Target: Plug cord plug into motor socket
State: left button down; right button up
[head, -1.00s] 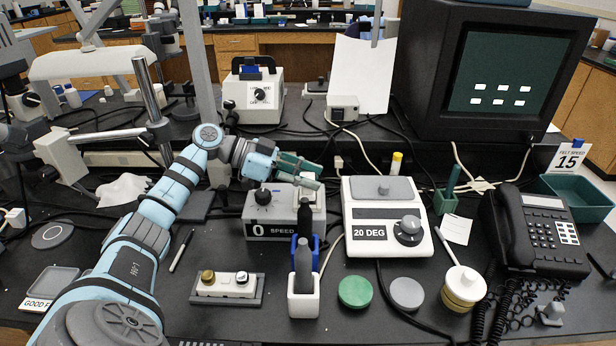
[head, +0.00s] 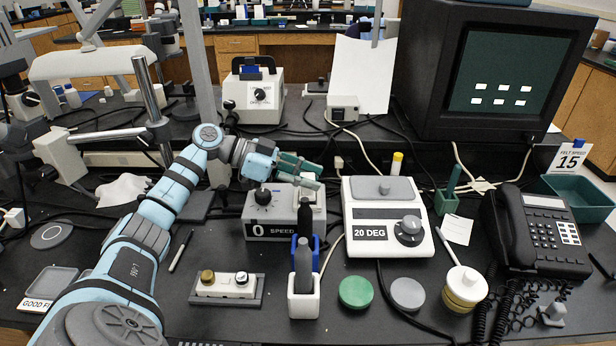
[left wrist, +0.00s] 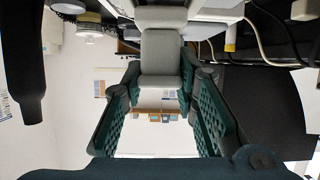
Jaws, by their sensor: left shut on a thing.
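My left gripper (head: 308,174) reaches in from the left with its green fingers just above and behind the grey SPEED box (head: 268,222). In the left wrist view the fingers (left wrist: 160,75) are closed on a pale grey block (left wrist: 162,50), which looks like the cord plug. In the head view the fingers mostly hide this block. I cannot make out the motor socket's opening, nor whether the plug touches anything. My right gripper is not in view.
A white 20 DEG unit (head: 386,234) stands close to the right. A small white block on a tray (head: 226,300) lies front left. A tall white sheet (head: 361,80) stands behind. Loose cables cross the back.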

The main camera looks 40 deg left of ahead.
pick_arm(q)
jog(key=shift+f+b, duration=0.55)
jog(key=shift+f, duration=0.15)
jog(key=c, duration=1.2)
grip_release()
jog(key=v, duration=1.1)
jog(key=shift+s+a+r, duration=0.2)
jog(key=shift+s+a, duration=0.1)
jog(key=shift+a, duration=0.1)
jog(key=shift+r, duration=0.1)
